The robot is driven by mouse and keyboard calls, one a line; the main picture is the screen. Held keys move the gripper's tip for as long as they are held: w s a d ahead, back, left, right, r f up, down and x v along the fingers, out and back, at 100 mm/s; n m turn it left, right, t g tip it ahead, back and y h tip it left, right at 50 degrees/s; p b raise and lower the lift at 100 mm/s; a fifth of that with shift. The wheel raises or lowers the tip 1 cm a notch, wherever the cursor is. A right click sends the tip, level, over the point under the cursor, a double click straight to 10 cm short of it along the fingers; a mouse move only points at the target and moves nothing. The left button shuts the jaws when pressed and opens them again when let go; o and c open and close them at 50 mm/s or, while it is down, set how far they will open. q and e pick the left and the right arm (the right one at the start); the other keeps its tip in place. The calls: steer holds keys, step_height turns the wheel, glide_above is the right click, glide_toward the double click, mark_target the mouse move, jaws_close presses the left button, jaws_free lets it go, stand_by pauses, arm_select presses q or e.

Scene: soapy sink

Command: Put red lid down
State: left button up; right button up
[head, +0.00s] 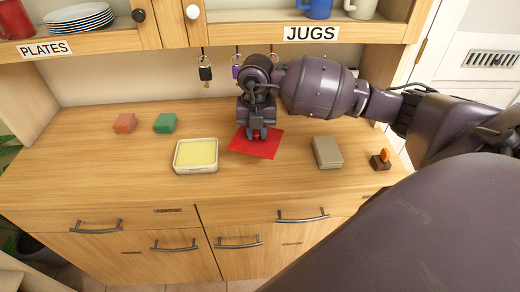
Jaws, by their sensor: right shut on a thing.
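The red lid (244,147) is a flat red square in the middle of the wooden counter in the head view. My right gripper (257,134) points down at its far part and is shut on it. The gripper covers some of the lid. I cannot tell whether the lid touches the counter or is held slightly above it. My left gripper is not in view.
A cream tray with a yellow filling (195,155) is left of the lid; a beige block (327,152) is right. Orange (125,123) and green (165,123) blocks sit further left, a small brown-and-orange item (380,160) far right. Keys (205,73) hang behind.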

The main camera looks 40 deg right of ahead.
mark_target(257, 160)
steer(key=shift+f, duration=3.65)
steer(key=shift+f, duration=0.2)
steer(key=o, duration=0.9)
steer(key=shift+r, duration=0.15)
step_height(257, 160, up, 12)
steer(key=shift+r, duration=0.1)
